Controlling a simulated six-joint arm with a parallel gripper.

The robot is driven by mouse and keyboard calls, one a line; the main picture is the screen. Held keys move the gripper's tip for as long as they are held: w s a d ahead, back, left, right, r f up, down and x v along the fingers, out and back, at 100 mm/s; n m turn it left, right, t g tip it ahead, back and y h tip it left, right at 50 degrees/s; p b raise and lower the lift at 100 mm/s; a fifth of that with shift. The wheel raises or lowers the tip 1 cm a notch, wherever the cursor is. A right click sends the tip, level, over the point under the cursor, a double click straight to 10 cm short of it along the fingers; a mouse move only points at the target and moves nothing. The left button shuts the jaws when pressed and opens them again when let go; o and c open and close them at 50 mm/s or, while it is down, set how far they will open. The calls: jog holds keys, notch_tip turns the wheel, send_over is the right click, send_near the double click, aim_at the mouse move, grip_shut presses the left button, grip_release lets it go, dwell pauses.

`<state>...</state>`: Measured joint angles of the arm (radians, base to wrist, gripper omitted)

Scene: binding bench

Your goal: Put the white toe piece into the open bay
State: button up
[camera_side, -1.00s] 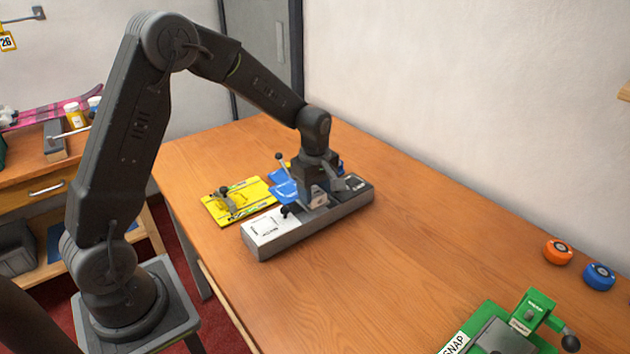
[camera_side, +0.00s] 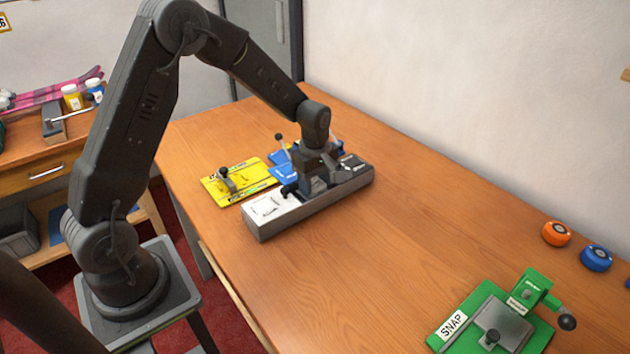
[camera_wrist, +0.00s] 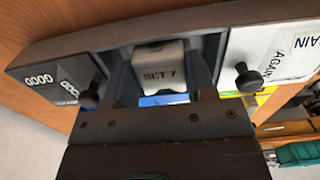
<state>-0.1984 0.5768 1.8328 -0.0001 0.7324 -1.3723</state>
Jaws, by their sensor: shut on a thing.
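The white toe piece (camera_wrist: 160,70), marked with dark lettering, is between the two fingers of my gripper (camera_wrist: 162,78) in the wrist view. My gripper is shut on it. The long grey holder (camera_side: 318,210) lies on the bench, with a white end marked AGAIN (camera_wrist: 285,52) and a dark end marked GOOD (camera_wrist: 50,80). The fingers and toe piece are at the gap between these ends. In the side view my gripper (camera_side: 318,186) is low over the holder's middle and mostly hides the toe piece. I cannot tell whether it touches the bay floor.
Black knobs (camera_wrist: 88,100) and (camera_wrist: 248,76) stand close on either side of the fingers. A yellow plate (camera_side: 238,180) and a blue plate (camera_side: 280,160) lie behind the holder. A green SNAP fixture (camera_side: 495,318) and orange puck (camera_side: 556,233) are at right. The bench between is clear.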

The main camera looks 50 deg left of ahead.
jog(key=shift+f, duration=0.7)
dwell(0.6)
jog(key=o, duration=0.9)
jog(key=shift+o, duration=0.2)
notch_tip(320, 180, up, 12)
jog(key=shift+f, duration=0.25)
dwell(0.8)
dwell(0.4)
